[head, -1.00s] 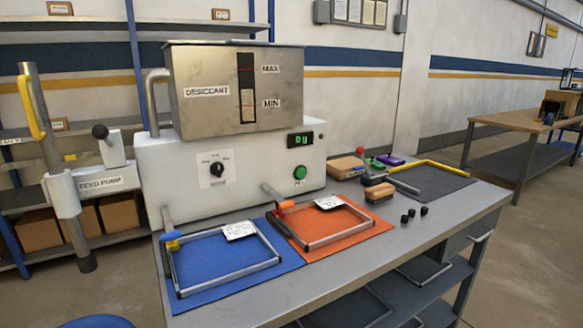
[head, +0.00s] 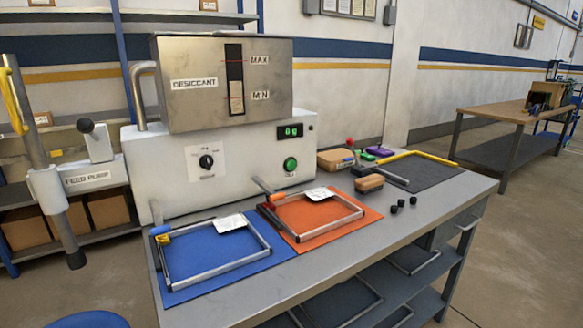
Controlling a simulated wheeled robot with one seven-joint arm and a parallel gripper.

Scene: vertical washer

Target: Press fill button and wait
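The green round fill button (head: 290,164) sits on the front right of the white machine housing (head: 240,165), under a small dark display (head: 290,131) with green characters. A label below the button is too small to read. A black rotary knob (head: 206,161) is to its left. On top stands the metal desiccant tank (head: 200,108) with a sight window (head: 235,80) marked MAX and MIN. The feed pump (head: 88,178) with its dark-tipped lever is at the left. My gripper is not in view.
A blue mat (head: 210,280) and an orange mat (head: 368,212), each with a metal frame, lie on the grey bench before the machine. Small black caps (head: 394,208), a brush and a dark mat (head: 430,172) are at the right. Floor is free at the right.

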